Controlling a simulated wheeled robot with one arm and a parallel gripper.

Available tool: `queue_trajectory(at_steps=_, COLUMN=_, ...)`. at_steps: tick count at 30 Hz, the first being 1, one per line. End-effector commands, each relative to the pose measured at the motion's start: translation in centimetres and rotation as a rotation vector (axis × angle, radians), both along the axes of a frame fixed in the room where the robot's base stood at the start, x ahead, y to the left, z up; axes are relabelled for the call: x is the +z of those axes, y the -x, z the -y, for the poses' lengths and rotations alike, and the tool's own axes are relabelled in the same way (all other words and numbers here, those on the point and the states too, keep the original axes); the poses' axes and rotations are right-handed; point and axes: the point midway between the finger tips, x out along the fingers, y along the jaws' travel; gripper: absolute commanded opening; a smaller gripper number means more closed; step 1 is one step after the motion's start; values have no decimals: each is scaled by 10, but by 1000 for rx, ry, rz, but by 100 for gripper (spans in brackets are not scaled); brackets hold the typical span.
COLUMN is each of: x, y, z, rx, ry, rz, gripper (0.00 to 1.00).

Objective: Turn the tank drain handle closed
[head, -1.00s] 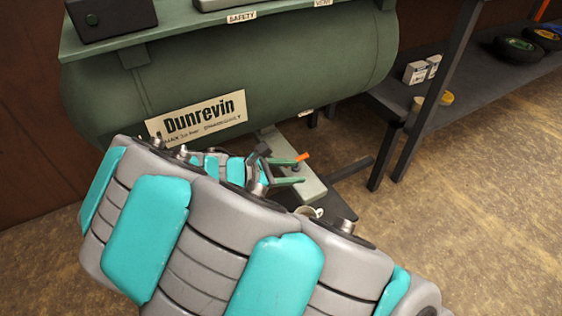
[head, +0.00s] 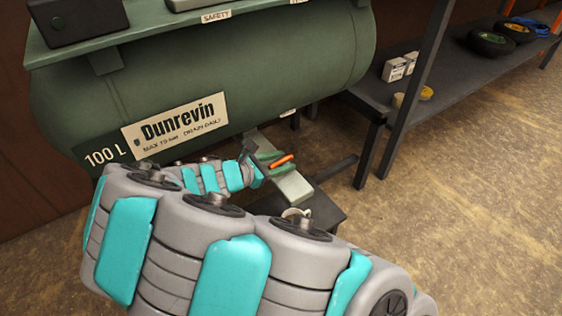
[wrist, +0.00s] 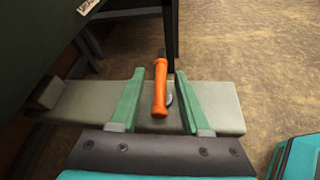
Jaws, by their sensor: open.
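The orange drain handle (wrist: 160,88) stands between the two green fingers of my gripper (wrist: 154,97) in the wrist view. A gap shows on each side of it, so the open fingers do not appear to touch it. The handle points away from the gripper, above a pale grey bar. The valve body is not clearly visible.
The pale grey bar (wrist: 75,105) runs across below the handle, close under the fingers. A dark shelf (head: 455,65) with small boxes (head: 399,66) and wheels (head: 492,42) stands at the right. The brown floor (head: 450,200) is clear at lower right.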

Motion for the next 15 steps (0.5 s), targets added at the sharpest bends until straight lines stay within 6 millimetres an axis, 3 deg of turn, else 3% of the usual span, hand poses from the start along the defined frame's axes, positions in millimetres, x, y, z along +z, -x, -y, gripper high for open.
queue_trajectory(at_steps=5, x=0, y=0, z=0, rx=0, ry=0, rz=0, gripper=47)
queue_trajectory(at_steps=15, x=0, y=0, z=0, rx=-1, ry=-1, rz=0, gripper=9)
